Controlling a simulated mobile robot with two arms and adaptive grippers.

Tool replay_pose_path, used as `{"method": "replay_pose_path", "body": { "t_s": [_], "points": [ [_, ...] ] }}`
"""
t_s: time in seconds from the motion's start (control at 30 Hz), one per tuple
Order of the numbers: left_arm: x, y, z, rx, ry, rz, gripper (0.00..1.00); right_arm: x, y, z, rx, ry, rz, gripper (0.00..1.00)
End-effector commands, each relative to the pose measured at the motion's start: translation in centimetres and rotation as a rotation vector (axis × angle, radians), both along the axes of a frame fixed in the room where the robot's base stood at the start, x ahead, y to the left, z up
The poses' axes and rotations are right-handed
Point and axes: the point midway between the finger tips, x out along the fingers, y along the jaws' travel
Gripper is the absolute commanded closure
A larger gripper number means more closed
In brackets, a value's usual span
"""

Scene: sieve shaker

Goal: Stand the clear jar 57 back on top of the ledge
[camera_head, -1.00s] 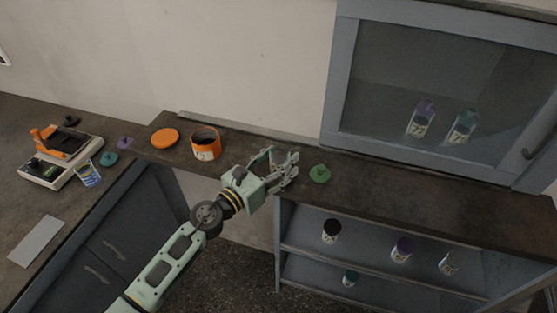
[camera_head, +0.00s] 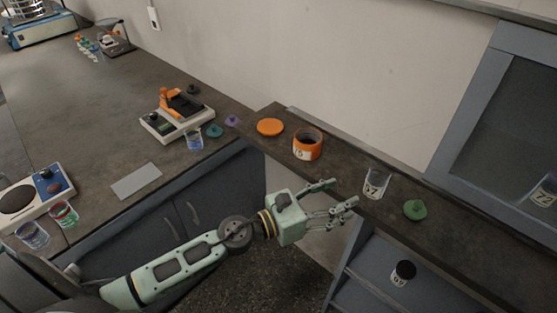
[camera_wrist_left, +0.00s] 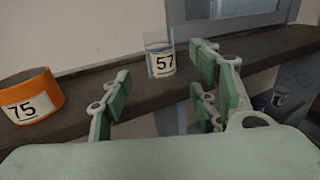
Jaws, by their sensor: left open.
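The clear jar 57 (camera_head: 375,183) stands upright on the dark ledge (camera_head: 345,165), between the orange jar 75 and a green lid. It also shows in the left wrist view (camera_wrist_left: 160,62), upright with its label facing me. My left gripper (camera_head: 346,194) is open and empty, just in front of the ledge and to the left of jar 57, apart from it. In the left wrist view its fingers (camera_wrist_left: 165,95) are spread, with the jar beyond them. My right gripper is not in view.
On the ledge are the orange jar 75 (camera_head: 307,146), an orange lid (camera_head: 270,127) and the green lid (camera_head: 414,209). A glass-fronted cabinet (camera_head: 480,150) stands at the right. Below the ledge, a shelf holds a black-capped jar (camera_head: 403,273). A balance (camera_head: 176,122) sits on the left counter.

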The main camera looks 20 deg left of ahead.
Motion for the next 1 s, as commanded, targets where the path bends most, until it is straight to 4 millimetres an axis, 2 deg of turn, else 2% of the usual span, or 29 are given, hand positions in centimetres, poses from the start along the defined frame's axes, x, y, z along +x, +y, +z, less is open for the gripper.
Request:
{"method": "replay_pose_path", "body": {
  "t_s": [0.17, 0.27, 0.37, 0.47, 0.57, 0.63, 0.67, 0.7, 0.77, 0.8, 0.87, 0.9, 0.97, 1.0],
  "points": [
    [0.0, 0.0, 0.0, -0.001, 0.001, 0.001, 0.45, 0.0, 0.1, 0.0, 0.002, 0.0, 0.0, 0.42],
    [0.1, 0.1, 0.2, -0.058, 0.035, 0.013, 0.45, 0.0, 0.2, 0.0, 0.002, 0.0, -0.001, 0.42],
    [0.4, 0.4, 0.5, -0.268, 0.164, 0.054, 0.45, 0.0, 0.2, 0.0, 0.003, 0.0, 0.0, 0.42],
    [1.0, 1.4, 0.3, -0.625, 0.379, 0.124, 0.45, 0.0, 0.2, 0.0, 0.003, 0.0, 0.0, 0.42],
    [1.7, 3.2, -2.1, -1.031, 0.632, 0.217, 0.45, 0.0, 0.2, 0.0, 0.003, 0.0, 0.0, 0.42],
    [1.8, 4.9, -6.8, -1.32, 0.828, 0.327, 0.45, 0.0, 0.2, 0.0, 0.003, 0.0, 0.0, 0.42],
    [1.6, 5.9, -10.0, -1.428, 0.91, 0.395, 0.45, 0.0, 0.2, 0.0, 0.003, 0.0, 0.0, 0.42],
    [1.2, 7.0, -13.9, -1.528, 0.991, 0.48, 0.45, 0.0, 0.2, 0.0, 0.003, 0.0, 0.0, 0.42],
    [-0.2, 8.5, -19.7, -1.635, 1.087, 0.612, 0.45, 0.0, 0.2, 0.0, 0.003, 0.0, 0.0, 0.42],
    [-1.5, 9.4, -23.5, -1.694, 1.14, 0.702, 0.45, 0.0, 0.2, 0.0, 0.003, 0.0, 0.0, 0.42],
    [-4.0, 10.8, -29.0, -1.78, 1.208, 0.845, 0.45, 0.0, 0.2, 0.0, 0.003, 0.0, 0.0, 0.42],
    [-6.1, 11.6, -32.4, -1.836, 1.247, 0.943, 0.45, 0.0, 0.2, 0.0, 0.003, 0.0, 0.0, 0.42],
    [-9.7, 12.7, -37.3, -1.919, 1.294, 1.1, 0.45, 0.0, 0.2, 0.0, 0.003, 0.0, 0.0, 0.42],
    [-12.4, 13.4, -40.3, -1.973, 1.316, 1.208, 0.45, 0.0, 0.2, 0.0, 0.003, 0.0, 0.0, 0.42]
  ]
}}
